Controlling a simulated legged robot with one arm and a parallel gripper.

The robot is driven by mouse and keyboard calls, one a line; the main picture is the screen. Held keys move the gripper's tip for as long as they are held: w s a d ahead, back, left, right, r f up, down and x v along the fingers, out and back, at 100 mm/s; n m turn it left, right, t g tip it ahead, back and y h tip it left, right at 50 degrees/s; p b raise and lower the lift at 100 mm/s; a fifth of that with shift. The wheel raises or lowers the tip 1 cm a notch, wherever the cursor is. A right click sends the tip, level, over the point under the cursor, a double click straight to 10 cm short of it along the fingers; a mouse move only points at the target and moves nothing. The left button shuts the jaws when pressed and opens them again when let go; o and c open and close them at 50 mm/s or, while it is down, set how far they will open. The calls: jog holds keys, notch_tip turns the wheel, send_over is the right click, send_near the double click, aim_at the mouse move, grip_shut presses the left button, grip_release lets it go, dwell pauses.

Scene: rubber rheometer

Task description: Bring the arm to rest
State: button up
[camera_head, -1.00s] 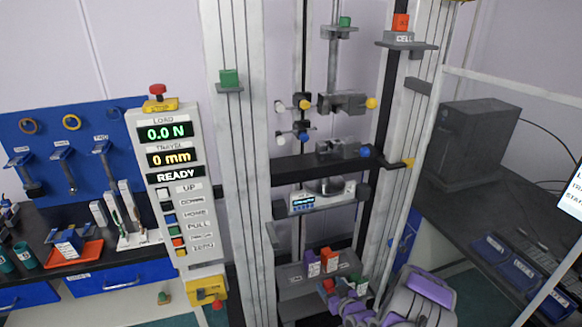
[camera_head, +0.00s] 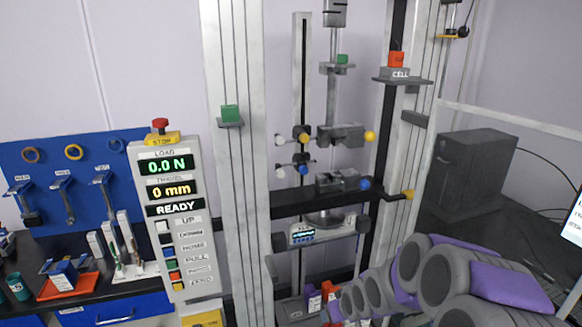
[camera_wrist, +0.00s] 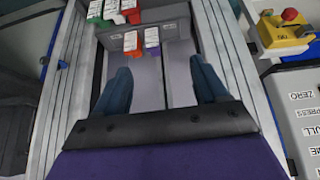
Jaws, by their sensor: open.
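My arm (camera_head: 450,280), grey and purple, reaches in from the lower right in the head view, in front of the lower part of the testing machine. My gripper (camera_wrist: 160,85) shows in the wrist view with two blue-grey fingers wide apart and nothing between them. It faces the base of the test frame, where a grey holder (camera_wrist: 170,32) carries red, green, purple and white labelled pieces (camera_wrist: 130,41) beyond the fingertips. The gripper's fingers cannot be made out in the head view. The control panel (camera_head: 170,215) reads 0.0 N, 0 mm and READY.
Tall machine columns (camera_head: 237,160) stand either side of the clamps (camera_head: 342,135) and crosshead (camera_head: 285,205). A yellow box with a red knob (camera_wrist: 285,30) is at right in the wrist view. A dark cabinet (camera_head: 472,172) and a bench with an orange tray (camera_head: 68,287) flank the machine.

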jog(key=s+r+m+g, duration=0.1)
jog(key=s+r, duration=0.3)
jog(key=s, duration=0.8)
jog(key=s+r+m+g+h, duration=0.1)
jog(key=s+r+g, duration=0.3)
jog(key=s, duration=0.9)
jog(key=s+d+r+m+g, duration=0.1)
jog(key=s+r, duration=0.5)
jog(key=s, duration=0.7)
jog(key=shift+s+m+g+h, duration=0.2)
jog(key=shift+m+g+h, duration=0.1)
jog(key=shift+g, duration=0.5)
